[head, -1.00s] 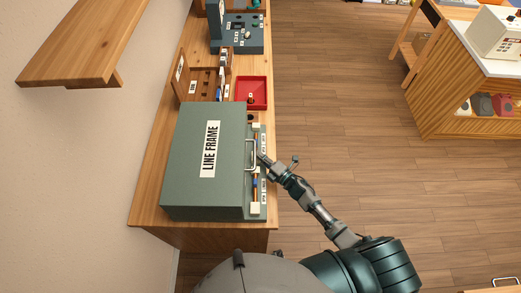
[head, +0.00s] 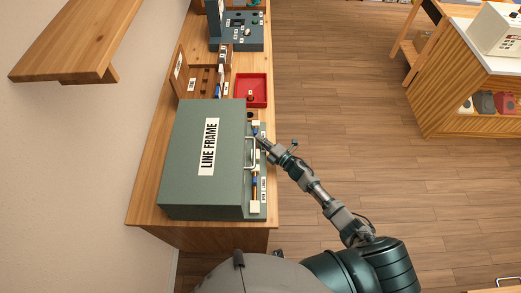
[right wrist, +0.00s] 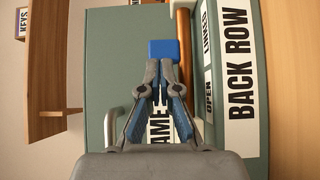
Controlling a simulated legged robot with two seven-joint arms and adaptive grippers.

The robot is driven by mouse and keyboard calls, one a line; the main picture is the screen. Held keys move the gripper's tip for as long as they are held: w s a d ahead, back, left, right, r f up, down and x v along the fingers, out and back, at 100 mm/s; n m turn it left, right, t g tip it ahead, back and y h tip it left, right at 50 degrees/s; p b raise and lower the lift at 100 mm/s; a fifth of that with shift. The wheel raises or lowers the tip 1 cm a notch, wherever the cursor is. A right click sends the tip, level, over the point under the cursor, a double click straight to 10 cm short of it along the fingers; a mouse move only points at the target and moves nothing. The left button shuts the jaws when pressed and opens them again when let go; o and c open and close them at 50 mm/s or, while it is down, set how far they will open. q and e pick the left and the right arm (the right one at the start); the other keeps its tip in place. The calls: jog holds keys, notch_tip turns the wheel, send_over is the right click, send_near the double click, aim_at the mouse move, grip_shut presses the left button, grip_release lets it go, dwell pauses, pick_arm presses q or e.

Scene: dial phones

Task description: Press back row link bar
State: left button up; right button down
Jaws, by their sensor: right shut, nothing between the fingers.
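The grey-green line frame (head: 190,160) lies on the bench, with a narrow ledge along its right side. In the right wrist view a blue block (right wrist: 164,50), seemingly the link bar's grip, sits beside a copper rod (right wrist: 184,60). The BACK ROW label (right wrist: 240,65) is to its right, with OPEN and LINKED markings (right wrist: 207,60) between; the block is level with the lower LINKED end. My right gripper (right wrist: 161,66) is shut and empty, its tips right at the block; contact is unclear. It also shows in the head view (head: 261,142) over the ledge's far part. My left gripper is out of view.
A pale handle (head: 252,153) stands out from the frame near my right gripper. A red tray (head: 252,91) and a wooden rack (head: 198,82) lie beyond the frame. Another blue piece (head: 255,182) is on the nearer ledge. Open floor is to the right.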

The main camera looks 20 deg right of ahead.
jog(key=shift+d+r, duration=0.1)
jog(key=shift+r, duration=0.1)
jog(key=shift+s+d+f, duration=0.1)
jog(key=shift+s+f, duration=0.05)
jog(key=shift+s, duration=0.05)
jog(key=v, duration=1.1)
jog(key=shift+s+d, duration=0.15)
jog(key=shift+s, duration=0.05)
jog(key=s+d+f+m+g+h, duration=0.2)
jog(key=s+f+m+h, duration=0.15)
jog(key=f, duration=0.55)
jog(key=s+d+f+m+g+h, duration=0.15)
jog(key=s+f+m, duration=0.35)
jog(key=f, duration=0.5)
jog(key=s+d+f+m+g+h, duration=0.2)
jog(key=s+d+f+m+h, duration=0.15)
jog(key=f, duration=0.55)
jog(key=s+a+f+m+g, duration=0.2)
jog(key=s+f, duration=0.4)
jog(key=s, duration=0.5)
jog(key=s+a+f+m+g, duration=0.2)
jog(key=s+f+m+g, duration=0.2)
jog(key=s, duration=0.8)
jog(key=s+a+f+m+g, duration=0.2)
jog(key=s+f+m+g, duration=0.1)
jog(key=s+f, duration=0.5)
jog(key=s, duration=0.3)
